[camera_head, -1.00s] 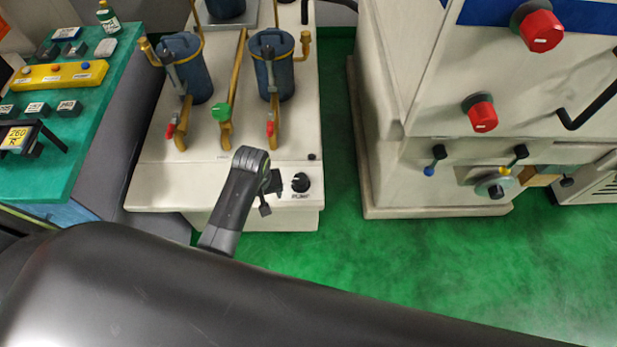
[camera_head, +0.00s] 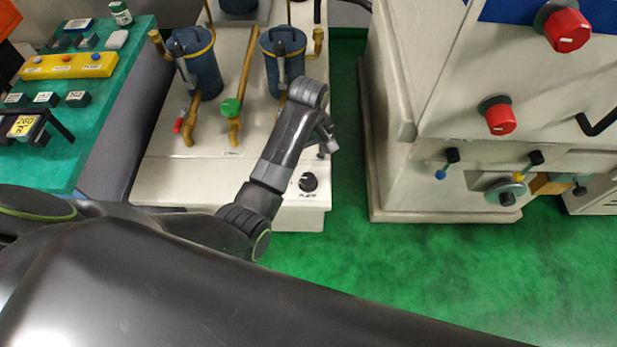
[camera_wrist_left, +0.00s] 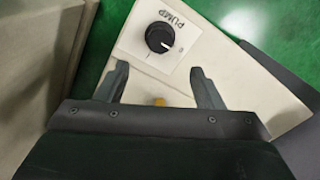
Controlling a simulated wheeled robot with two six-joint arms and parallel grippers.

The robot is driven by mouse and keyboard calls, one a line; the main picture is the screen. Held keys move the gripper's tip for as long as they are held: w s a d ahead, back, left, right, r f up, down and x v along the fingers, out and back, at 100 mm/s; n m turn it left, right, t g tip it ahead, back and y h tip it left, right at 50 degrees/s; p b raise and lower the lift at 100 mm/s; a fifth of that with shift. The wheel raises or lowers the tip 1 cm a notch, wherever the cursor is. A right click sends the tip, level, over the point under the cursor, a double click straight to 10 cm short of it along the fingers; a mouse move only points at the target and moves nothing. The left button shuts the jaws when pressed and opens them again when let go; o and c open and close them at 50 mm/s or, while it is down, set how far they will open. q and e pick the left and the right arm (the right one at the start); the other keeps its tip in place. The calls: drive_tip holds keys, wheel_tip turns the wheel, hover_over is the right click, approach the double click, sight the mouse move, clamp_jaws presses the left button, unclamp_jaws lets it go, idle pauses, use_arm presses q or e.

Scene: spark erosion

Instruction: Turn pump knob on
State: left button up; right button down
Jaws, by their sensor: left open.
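The pump knob (camera_head: 308,182) is a round black knob on the front right of the pale pump unit. In the left wrist view, the black knob (camera_wrist_left: 160,38) sits on a white plate marked PUMP, with a small white mark on its edge. My left gripper (camera_head: 328,140) is above and slightly right of the knob in the head view. In the left wrist view, the open gripper (camera_wrist_left: 158,70) has its two fingers apart and empty, with the knob beyond the tips, centred between them. My right gripper is not in view.
Blue canisters (camera_head: 196,62) with brass pipes, a green valve knob (camera_head: 231,107) and a red-handled tap (camera_head: 178,125) stand on the unit behind. A pale machine with red knobs (camera_head: 500,118) stands right. Green floor (camera_head: 350,245) is open between them.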

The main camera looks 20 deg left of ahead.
sight(308, 178)
use_arm(q)
wheel_tip(308, 178, down, 12)
drive_tip(key=shift+b, duration=0.3)
drive_tip(key=shift+c, duration=0.2)
drive_tip(key=c, duration=0.9)
